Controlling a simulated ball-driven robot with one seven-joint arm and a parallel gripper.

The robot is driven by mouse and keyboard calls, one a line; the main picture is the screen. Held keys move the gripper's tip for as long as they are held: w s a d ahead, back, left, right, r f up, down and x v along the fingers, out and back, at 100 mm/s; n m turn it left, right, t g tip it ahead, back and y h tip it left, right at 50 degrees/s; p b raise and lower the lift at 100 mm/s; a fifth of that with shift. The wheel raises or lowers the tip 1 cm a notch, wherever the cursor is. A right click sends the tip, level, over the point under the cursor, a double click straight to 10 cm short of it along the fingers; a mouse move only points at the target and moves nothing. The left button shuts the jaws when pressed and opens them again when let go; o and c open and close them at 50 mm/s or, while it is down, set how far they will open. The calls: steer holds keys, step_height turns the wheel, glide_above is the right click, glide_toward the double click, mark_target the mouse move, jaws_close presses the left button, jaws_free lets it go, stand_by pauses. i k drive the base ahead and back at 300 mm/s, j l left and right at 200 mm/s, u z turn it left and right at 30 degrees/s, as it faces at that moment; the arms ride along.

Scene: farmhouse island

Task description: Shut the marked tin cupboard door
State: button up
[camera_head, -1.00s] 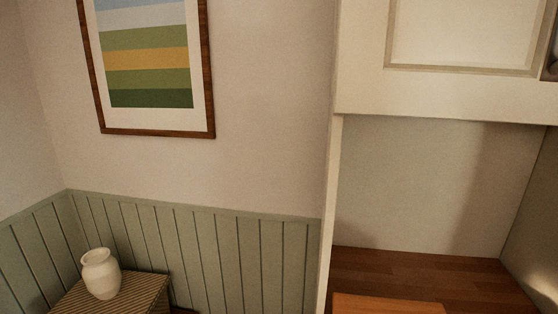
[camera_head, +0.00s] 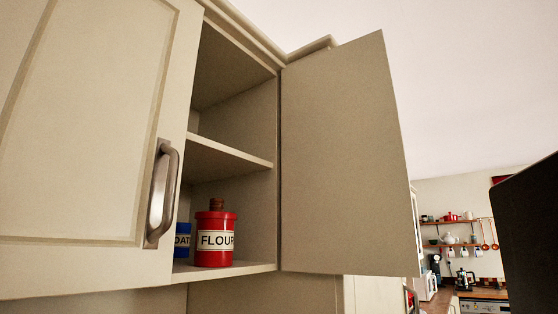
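A cream wall cupboard fills the left and middle of the view. Its right door (camera_head: 345,160) stands wide open, hinged at the cupboard's right side and swung out towards me. Its left door (camera_head: 85,120) is shut and has a metal bar handle (camera_head: 162,195). Inside, on the bottom shelf (camera_head: 225,270), stand a red FLOUR tin (camera_head: 215,238) with a brown knob and a blue tin (camera_head: 182,240) partly hidden by the left door. I see no mark on the open door's visible face. My gripper is not in view.
A dark, flat shape (camera_head: 530,235) fills the right edge; I cannot tell what it is. Beyond the open door is a far kitchen area with wall shelves (camera_head: 455,222), a kettle and a wooden counter (camera_head: 485,294). The space below the open door looks clear.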

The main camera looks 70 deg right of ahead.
mark_target(348, 208)
steer(key=k+l, duration=0.2)
steer(key=l, duration=0.3)
steer(key=k+l+u, duration=0.15)
steer(key=l, duration=0.35)
steer(key=k+l, duration=0.2)
steer(key=l, duration=0.25)
steer(key=k+l+u, duration=0.1)
steer(key=l, duration=0.4)
steer(key=k+l+u, duration=0.1)
steer(key=k+l, duration=0.2)
steer(key=l, duration=0.15)
steer(key=k+l, duration=0.25)
steer(key=l, duration=0.15)
steer(key=k+l+u, duration=0.15)
steer(key=l, duration=0.3)
steer(key=k+l, duration=0.35)
steer(key=i+l+u, duration=0.05)
